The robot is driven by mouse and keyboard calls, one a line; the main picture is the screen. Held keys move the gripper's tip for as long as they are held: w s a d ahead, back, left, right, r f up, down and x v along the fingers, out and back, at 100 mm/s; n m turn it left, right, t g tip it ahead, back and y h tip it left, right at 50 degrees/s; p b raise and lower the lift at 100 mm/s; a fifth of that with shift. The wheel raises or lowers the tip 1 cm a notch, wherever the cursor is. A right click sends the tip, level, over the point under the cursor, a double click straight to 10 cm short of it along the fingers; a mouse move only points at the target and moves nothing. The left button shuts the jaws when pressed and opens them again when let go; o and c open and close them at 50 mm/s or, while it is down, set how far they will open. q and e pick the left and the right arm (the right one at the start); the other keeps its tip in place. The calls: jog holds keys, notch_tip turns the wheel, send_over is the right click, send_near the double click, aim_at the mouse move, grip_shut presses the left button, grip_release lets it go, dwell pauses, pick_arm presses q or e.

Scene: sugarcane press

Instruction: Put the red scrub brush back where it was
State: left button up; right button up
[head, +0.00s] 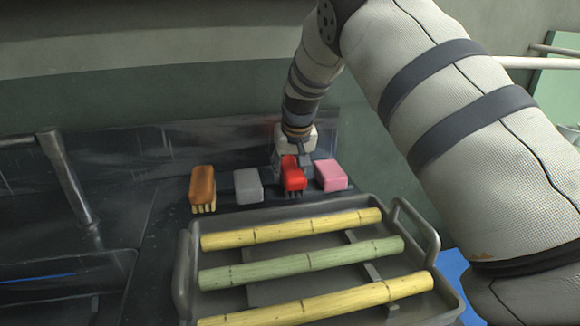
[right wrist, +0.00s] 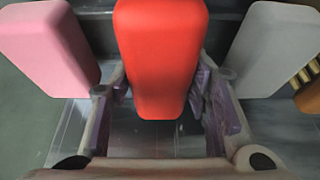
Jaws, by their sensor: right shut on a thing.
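The red scrub brush (head: 293,174) has dark bristles underneath and stands in a row between a grey block (head: 248,186) and a pink block (head: 330,175). My right gripper (head: 291,168) comes from behind and is shut on the red brush. In the right wrist view the red brush (right wrist: 160,55) sits between the two fingers (right wrist: 162,100), with the pink block (right wrist: 50,45) on the left and the grey block (right wrist: 272,48) on the right. I cannot tell whether the brush touches the surface. My left gripper is not in view.
A brown brush (head: 202,187) with pale bristles stands at the row's left end. In front is a grey tray (head: 186,265) with handles, holding three cane stalks (head: 300,261). A sink with a metal tap (head: 68,180) is at left. The wall is close behind the row.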

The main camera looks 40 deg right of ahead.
jog(key=shift+f, duration=0.1)
jog(key=o, duration=1)
jog(key=shift+o, duration=0.2)
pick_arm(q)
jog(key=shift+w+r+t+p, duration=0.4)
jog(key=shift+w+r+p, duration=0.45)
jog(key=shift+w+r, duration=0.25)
pick_arm(e)
jog(key=v, duration=1.3)
jog(key=shift+w, duration=0.15)
